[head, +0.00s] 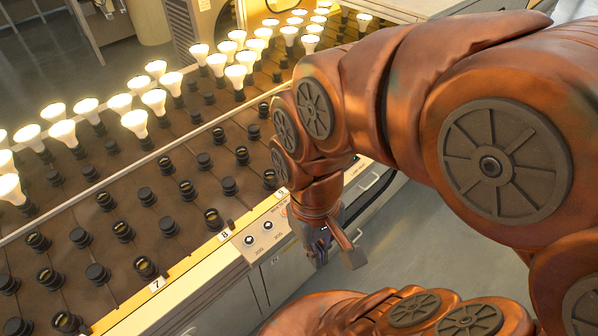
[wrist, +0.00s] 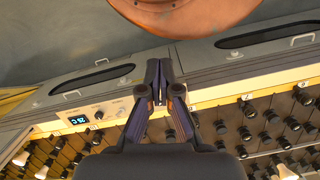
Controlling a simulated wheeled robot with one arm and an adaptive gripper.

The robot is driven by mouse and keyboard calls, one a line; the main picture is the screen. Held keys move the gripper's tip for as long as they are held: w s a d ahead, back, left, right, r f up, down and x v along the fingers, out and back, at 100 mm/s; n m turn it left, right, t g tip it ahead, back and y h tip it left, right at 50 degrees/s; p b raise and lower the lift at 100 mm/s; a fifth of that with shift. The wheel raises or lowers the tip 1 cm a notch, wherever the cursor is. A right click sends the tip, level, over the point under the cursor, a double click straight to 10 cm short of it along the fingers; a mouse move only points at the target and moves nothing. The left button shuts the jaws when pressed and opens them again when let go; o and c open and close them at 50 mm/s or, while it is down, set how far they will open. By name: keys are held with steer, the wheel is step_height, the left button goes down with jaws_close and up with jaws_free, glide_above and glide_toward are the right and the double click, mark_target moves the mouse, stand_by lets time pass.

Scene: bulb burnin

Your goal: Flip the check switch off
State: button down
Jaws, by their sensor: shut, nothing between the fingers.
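A pale control panel (head: 258,238) is set in the bench's front edge, with two small round dark controls and tiny labels. My gripper (head: 318,250) hangs just right of this panel, against the front edge. My wrist and gripper cover the part of the edge behind them. In the wrist view my gripper (wrist: 160,90) is shut and empty, its fingers together in front of the bench edge.
The rack (head: 120,190) holds many dark sockets and rows of lit bulbs (head: 62,131). A display panel (wrist: 78,121) reads about 28 C in the wrist view. The floor (head: 415,235) at the right is clear.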

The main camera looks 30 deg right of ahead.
steer(key=w+d+f+m+y+b, duration=0.1)
steer(key=w+d+f+m, duration=0.2)
steer(key=w, duration=0.6)
steer(key=w+d+f+m+b, duration=0.1)
steer(key=w+d+m, duration=0.35)
steer(key=w, duration=0.45)
steer(key=w+d+f+m+t+y+b, duration=0.1)
steer(key=w+d+f+m+b, duration=0.1)
steer(key=w+d+f+m, duration=0.6)
steer(key=w+d+f, duration=0.3)
steer(key=w+d, duration=0.1)
steer(key=d, duration=0.2)
steer(key=shift+w+d+f, duration=0.15)
steer(key=shift+w+f, duration=0.05)
steer(key=shift+w, duration=0.05)
steer(key=f, duration=0.3)
steer(key=a+f+p, duration=0.1)
steer(key=f, duration=0.2)
steer(key=a+f+p, duration=0.1)
steer(key=f, duration=0.3)
steer(key=shift+s, duration=0.2)
